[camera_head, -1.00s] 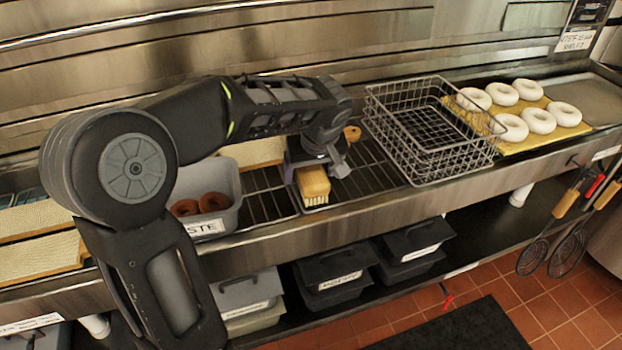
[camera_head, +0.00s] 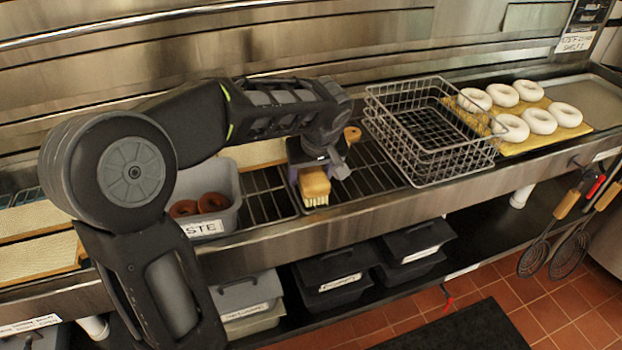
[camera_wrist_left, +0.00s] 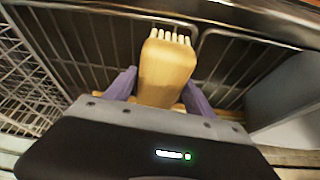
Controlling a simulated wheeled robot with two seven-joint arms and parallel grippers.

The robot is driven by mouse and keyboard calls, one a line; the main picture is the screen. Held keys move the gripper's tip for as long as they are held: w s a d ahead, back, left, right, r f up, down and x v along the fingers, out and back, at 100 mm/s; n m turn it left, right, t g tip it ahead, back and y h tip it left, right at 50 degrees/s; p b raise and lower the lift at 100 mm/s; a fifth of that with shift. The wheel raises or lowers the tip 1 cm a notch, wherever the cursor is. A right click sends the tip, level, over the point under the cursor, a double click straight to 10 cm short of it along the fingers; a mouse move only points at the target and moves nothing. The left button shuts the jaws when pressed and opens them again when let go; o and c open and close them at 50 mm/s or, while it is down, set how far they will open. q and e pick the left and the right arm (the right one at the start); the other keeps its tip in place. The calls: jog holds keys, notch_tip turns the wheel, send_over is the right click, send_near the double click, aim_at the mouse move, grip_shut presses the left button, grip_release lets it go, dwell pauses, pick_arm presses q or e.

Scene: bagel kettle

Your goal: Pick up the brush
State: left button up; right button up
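The brush (camera_head: 314,183) has a tan wooden body and short white bristles. It is at the front of the wire rack, bristle end towards the front edge. My left gripper (camera_head: 315,172) is over the brush from above. In the left wrist view, the brush (camera_wrist_left: 166,68) lies between the two purple fingers of my left gripper (camera_wrist_left: 160,88), which sit close against both its sides with no clear gap. The gripper body hides the brush's rear end. I cannot tell whether the brush is clear of the rack. My right gripper is not in view.
An empty wire basket (camera_head: 433,168) stands to the right of the gripper. A grey bin (camera_head: 232,214) with brown bagels is to the left. White bagels lie on a yellow board (camera_head: 522,146) at the far right. Lidded black bins (camera_head: 335,279) sit on the shelf below.

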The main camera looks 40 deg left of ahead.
aim_at(311, 170)
pick_arm(q)
jog(key=c, duration=1.1)
jog(key=shift+r+p, duration=0.4)
jog(key=shift+p, duration=0.15)
notch_tip(311, 170, up, 10)
jog(key=shift+f, duration=0.1)
